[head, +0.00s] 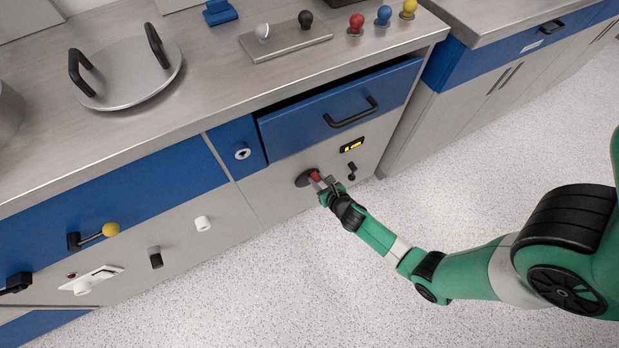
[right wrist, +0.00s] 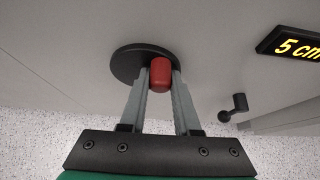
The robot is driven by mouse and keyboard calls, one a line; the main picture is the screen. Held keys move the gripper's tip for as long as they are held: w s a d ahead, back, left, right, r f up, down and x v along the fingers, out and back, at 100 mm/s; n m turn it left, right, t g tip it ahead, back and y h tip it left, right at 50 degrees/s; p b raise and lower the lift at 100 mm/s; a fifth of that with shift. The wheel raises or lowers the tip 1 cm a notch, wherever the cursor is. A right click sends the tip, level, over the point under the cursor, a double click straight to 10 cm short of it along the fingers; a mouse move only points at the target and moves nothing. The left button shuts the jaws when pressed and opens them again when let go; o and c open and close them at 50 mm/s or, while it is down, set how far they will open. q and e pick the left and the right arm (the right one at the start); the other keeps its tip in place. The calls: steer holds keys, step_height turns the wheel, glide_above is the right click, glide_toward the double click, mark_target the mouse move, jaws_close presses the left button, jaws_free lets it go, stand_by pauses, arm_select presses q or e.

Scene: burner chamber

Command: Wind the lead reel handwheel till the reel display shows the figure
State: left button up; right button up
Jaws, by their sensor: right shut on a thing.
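The lead reel handwheel is a dark round disc (head: 303,179) with a red knob (head: 315,176), low on the grey cabinet front. My right gripper (head: 322,182) is shut on the red knob. In the right wrist view the red knob (right wrist: 160,74) sits between the two grey fingers, in front of the black disc (right wrist: 128,62). The reel display (head: 352,145) is a small black panel with yellow figures, up and right of the handwheel. In the right wrist view the display (right wrist: 292,46) reads "5 cm", with its right end cut off by the frame edge. My left gripper is not in view.
A small black crank (head: 351,170) sticks out right of the handwheel, below the display. A blue drawer (head: 340,110) with a black handle stands slightly open above. A lever with a yellow ball (head: 111,229) and a white knob (head: 202,223) are further left. The speckled floor is clear.

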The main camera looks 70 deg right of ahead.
jaws_close()
steer(key=shift+w+a+f+b, duration=0.1)
steer(key=shift+a+b, duration=0.05)
steer(key=shift+b, duration=0.15)
steer(key=shift+w+a+n+h, duration=0.15)
steer(key=shift+n+h, duration=0.25)
steer(key=shift+n, duration=0.1)
steer(key=shift+w+a+r+n+g+h, duration=0.1)
steer(key=shift+a+r+n+g+h, duration=0.1)
steer(key=shift+n+g+h, duration=0.25)
steer(key=shift+w+a+r+n+g+h, duration=0.1)
steer(key=shift+r+n+g+h, duration=0.05)
steer(key=shift+n+g+h, duration=0.25)
steer(key=shift+w+a+n+h, duration=0.15)
steer(key=shift+a+n+h, duration=0.05)
steer(key=shift+n+h, duration=0.4)
steer(key=o, duration=1)
jaws_free()
steer(key=shift+w+a, duration=0.1)
steer(key=o, duration=0.5)
